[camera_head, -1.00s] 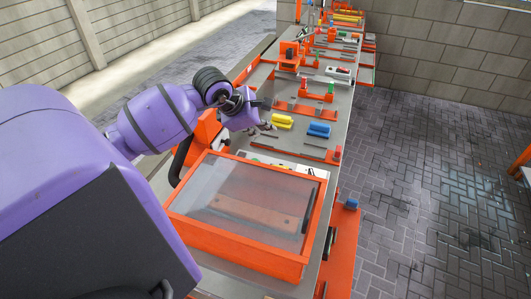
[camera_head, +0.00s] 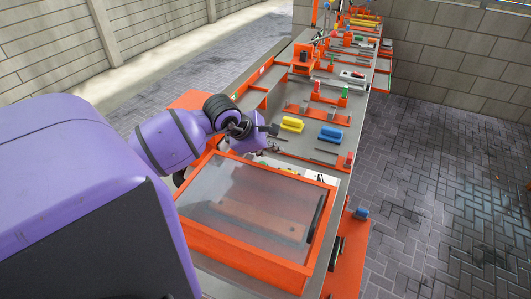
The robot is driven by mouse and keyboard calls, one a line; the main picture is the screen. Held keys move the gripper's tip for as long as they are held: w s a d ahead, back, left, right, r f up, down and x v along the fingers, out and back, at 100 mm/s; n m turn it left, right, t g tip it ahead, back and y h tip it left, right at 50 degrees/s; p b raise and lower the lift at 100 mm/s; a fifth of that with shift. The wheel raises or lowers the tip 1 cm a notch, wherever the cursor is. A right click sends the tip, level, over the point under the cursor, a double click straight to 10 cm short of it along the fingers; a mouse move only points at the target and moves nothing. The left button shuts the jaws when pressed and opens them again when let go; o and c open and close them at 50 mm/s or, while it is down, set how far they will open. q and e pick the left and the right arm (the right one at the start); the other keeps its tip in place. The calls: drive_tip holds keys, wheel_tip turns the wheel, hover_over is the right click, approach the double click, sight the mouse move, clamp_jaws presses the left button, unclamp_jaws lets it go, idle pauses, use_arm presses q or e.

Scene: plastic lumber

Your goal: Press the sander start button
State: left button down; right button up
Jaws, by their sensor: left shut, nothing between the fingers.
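An orange-framed box with a clear lid (camera_head: 225,259), seemingly the sander housing, stands on the near end of the bench. A pale panel (camera_head: 319,177) with small dark marks shows just behind its far edge. The start button cannot be made out for certain, as the frame and my arm cover part of this area. My left gripper (camera_head: 279,147) is above the bench just beyond the box's far edge, near the panel. Its fingers are small in the picture and look shut and empty. I cannot tell whether they touch anything. My right gripper is not in view.
A yellow block (camera_head: 292,124) and a blue block (camera_head: 331,133) sit on the bench beyond the gripper. Orange stations with red and green parts line the bench further back. An orange side shelf (camera_head: 347,262) with a blue knob (camera_head: 361,213) sticks out right. The paved floor right is clear.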

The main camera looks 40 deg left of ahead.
use_arm(q)
drive_tip(key=shift+f, duration=0.9)
drive_tip(key=shift+b, duration=0.3)
drive_tip(key=shift+f, duration=0.15)
idle(0.4)
drive_tip(key=shift+f, duration=0.3)
drive_tip(key=shift+f, duration=0.1)
